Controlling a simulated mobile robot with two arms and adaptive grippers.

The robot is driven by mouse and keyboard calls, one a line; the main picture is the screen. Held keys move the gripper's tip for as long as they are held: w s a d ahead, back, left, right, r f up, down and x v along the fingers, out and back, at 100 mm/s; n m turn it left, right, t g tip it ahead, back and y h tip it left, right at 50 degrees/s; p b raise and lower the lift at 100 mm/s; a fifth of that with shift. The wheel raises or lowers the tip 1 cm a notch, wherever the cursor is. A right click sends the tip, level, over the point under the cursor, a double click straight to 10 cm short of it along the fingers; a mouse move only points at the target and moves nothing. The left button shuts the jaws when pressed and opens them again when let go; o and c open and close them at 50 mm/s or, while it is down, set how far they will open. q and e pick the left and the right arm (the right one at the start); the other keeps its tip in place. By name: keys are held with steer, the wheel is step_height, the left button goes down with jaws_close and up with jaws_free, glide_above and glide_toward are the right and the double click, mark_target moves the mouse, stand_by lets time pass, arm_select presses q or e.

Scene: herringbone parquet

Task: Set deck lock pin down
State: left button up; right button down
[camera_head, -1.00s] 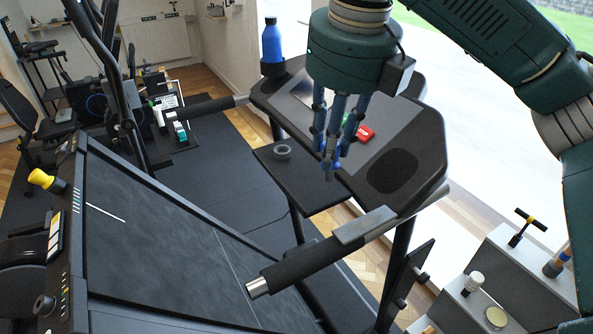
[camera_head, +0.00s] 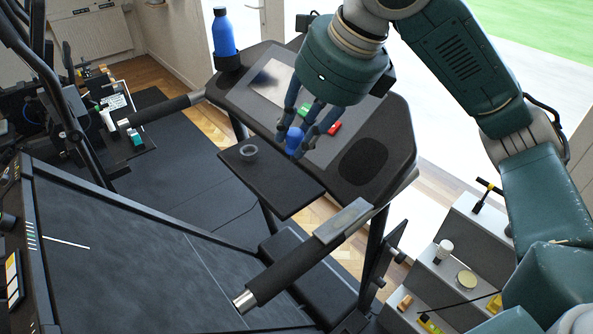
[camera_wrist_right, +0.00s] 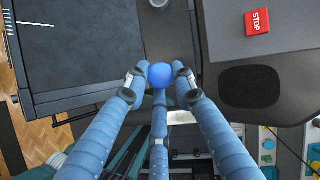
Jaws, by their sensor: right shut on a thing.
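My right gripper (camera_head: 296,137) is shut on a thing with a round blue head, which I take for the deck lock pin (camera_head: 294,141). In the right wrist view the blue head (camera_wrist_right: 160,75) sits between the three blue fingers (camera_wrist_right: 160,88); the rest of it is hidden. In the head view the gripper is in front of the console's near edge, beside the small dark shelf (camera_head: 275,190). A grey ring (camera_head: 248,152) is on that shelf, left of the gripper. My left gripper is not in view.
The treadmill console (camera_head: 395,130) carries a red STOP button (camera_head: 334,128), also in the right wrist view (camera_wrist_right: 257,21), and a blue bottle (camera_head: 222,35). Handrails (camera_head: 290,265) jut out towards me. Grey steps (camera_head: 440,270) with small items stand at the right. Most of the shelf is bare.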

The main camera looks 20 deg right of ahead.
step_height(320, 180, down, 9)
steer(key=shift+r+p, duration=0.2)
steer(key=shift+p, duration=0.1)
steer(key=c, duration=1.4)
jaws_free()
steer(key=shift+c, duration=0.2)
steer(key=b+v, duration=0.1)
steer(key=v, duration=1.1)
steer(key=shift+s, duration=0.1)
